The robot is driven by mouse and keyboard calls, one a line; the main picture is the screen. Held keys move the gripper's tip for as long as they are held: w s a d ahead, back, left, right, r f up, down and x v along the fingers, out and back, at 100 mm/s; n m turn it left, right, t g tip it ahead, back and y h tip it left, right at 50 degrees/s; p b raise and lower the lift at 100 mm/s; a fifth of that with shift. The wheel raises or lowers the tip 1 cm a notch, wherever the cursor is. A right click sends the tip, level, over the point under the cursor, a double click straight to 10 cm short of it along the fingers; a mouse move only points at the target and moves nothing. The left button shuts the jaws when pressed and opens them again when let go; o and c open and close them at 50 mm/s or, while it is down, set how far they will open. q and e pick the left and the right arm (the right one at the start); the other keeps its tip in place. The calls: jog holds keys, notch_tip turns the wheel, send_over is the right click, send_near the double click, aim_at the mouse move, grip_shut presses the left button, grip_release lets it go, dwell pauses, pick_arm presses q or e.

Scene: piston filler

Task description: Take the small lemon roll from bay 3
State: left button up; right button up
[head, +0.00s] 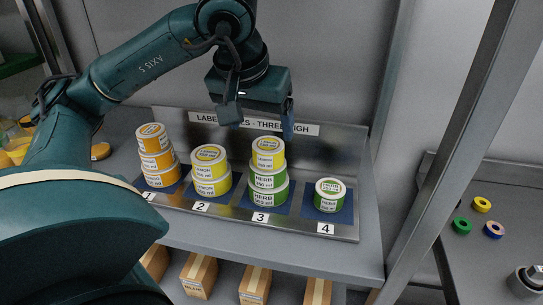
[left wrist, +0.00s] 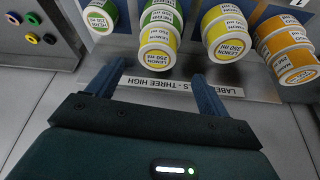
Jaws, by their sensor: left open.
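The small lemon roll (head: 268,153) is yellow with a white label and lies on top of the green herb rolls (head: 267,187) in bay 3. In the left wrist view the lemon roll (left wrist: 157,52) shows just beyond the fingertips, between their lines. My left gripper (head: 260,120) is open and empty, above and behind the bay 3 stack, fingers pointing down. In the left wrist view my left gripper (left wrist: 157,80) has its fingers spread, apart from the roll. My right gripper is not in view.
Bay 1 holds a stack of orange rolls (head: 157,160), bay 2 yellow lemon rolls (head: 210,178), bay 4 a single herb roll (head: 329,195). A sign plate (head: 305,128) stands behind. A metal post (head: 445,150) rises at right. Small coloured rings (head: 462,226) lie on the right-hand surface.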

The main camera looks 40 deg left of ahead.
aim_at(268, 144)
pick_arm(q)
jog(key=x, duration=0.7)
jog(key=shift+w+d+f+p, duration=0.1)
jog(key=shift+w+f+p, duration=0.15)
jog(key=shift+p, duration=0.15)
jog(key=shift+r, duration=0.1)
jog(key=c, duration=1.1)
